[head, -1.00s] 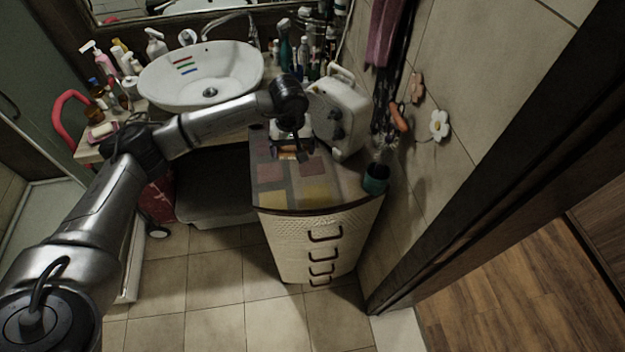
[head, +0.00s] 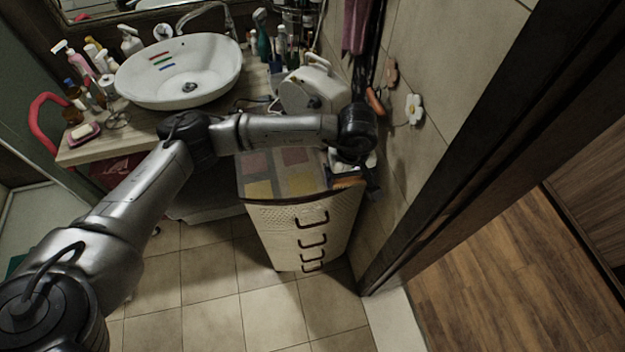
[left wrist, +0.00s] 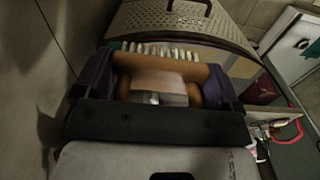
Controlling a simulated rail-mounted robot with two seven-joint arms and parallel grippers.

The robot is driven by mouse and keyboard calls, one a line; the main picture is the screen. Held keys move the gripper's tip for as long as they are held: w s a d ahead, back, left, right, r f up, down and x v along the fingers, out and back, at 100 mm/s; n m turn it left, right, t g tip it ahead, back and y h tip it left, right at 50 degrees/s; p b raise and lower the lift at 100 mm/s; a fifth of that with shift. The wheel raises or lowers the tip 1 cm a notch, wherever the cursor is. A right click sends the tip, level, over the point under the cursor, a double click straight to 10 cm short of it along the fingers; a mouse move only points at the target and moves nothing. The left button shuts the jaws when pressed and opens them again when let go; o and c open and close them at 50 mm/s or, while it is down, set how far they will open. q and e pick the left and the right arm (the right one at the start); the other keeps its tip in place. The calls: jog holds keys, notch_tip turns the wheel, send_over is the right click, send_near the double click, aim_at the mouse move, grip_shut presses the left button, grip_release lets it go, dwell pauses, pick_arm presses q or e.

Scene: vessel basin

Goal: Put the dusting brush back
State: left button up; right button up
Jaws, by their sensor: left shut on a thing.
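My left gripper (head: 350,178) is above the right front corner of the drawer cabinet's top, by the wall. In the left wrist view its two fingers (left wrist: 158,85) are shut on an orange-brown wooden thing, which I take for the dusting brush (left wrist: 150,62). A row of pale tufts shows along its far side. In the head view only a small orange part of the brush (head: 347,183) shows below the gripper. The dark green cup seen earlier at that corner is mostly hidden behind the gripper. My right gripper is not in view.
The cabinet (head: 300,230) has a patchwork-patterned top. A white case (head: 312,88) stands behind my forearm. The sink (head: 180,72) and bottles stand at the left and back.

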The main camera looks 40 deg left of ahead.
pick_arm(q)
jog(key=shift+a+f, duration=0.1)
jog(key=shift+a, duration=0.1)
jog(key=p, duration=0.3)
send_over(311, 181)
jog(key=shift+n, duration=0.3)
notch_tip(311, 181, down, 7)
jog(key=shift+a+r, duration=0.1)
jog(key=shift+f+p, duration=0.65)
jog(key=shift+f, duration=1.35)
jog(key=shift+f, duration=0.1)
jog(key=shift+f+b, duration=0.15)
jog(key=shift+b, duration=0.15)
jog(key=o, duration=0.6)
